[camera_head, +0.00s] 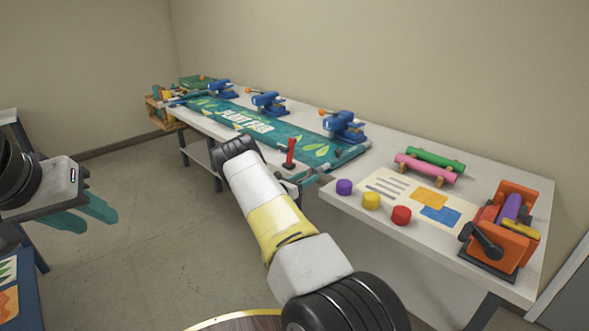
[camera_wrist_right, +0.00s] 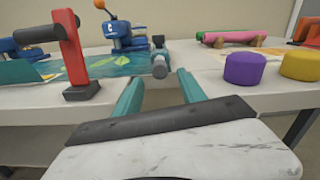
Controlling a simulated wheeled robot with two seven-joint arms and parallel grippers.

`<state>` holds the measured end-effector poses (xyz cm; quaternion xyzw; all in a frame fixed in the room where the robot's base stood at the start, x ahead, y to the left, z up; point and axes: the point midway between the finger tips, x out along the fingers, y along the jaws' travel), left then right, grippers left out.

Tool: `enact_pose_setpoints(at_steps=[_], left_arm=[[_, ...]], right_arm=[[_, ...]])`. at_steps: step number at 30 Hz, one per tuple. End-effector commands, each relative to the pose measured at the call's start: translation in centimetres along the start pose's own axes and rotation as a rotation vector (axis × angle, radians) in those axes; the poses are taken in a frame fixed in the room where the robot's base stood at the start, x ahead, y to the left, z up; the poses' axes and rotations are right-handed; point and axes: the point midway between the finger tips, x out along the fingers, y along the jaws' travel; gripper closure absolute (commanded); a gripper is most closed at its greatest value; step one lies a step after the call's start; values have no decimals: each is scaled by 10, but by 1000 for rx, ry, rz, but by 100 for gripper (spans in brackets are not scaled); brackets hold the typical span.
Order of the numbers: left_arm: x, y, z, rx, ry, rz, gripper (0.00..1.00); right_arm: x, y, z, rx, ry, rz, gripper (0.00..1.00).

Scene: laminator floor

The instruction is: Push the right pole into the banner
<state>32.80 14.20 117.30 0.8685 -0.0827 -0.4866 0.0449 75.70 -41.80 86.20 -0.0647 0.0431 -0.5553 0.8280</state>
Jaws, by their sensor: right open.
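The teal banner (camera_head: 225,113) with leaf prints and white lettering lies along the long table; part of it shows in the right wrist view (camera_wrist_right: 105,66). The end of a grey pole (camera_wrist_right: 159,62) with a thicker cap lies at the banner's right end. Whether it is inside the banner's edge cannot be told. My right gripper (camera_head: 308,180) is at the table's front edge near that end. In the right wrist view its teal fingers (camera_wrist_right: 158,82) are apart and empty, with the pole end just beyond the tips. My left gripper (camera_head: 86,213) hangs over the floor at left, fingers apart and empty.
A red post with a dark handle (camera_wrist_right: 72,55) stands left of the right gripper. Blue clamp devices (camera_head: 343,126) line the back. Purple, yellow and red pucks (camera_head: 401,215), pink and green rolls (camera_head: 428,168) and an orange roller machine (camera_head: 505,235) occupy the right table.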

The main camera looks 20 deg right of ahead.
Motion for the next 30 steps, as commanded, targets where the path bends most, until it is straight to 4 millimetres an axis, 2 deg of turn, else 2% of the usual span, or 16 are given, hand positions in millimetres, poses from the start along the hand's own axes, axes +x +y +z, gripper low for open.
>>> enact_pose_setpoints(at_steps=[3,9,20,27,30], left_arm=[[0,0,0,0,0,0,64],[0,0,0,0,0,0,64],[0,0,0,0,0,0,64],[0,0,0,0,0,0,64],[0,0,0,0,0,0,64]], right_arm=[[22,-1,0,1,1,-3,52],[46,0,0,1,1,0,52],[52,0,0,0,1,1,52],[52,0,0,0,0,1,97],[52,0,0,0,0,1,100]])
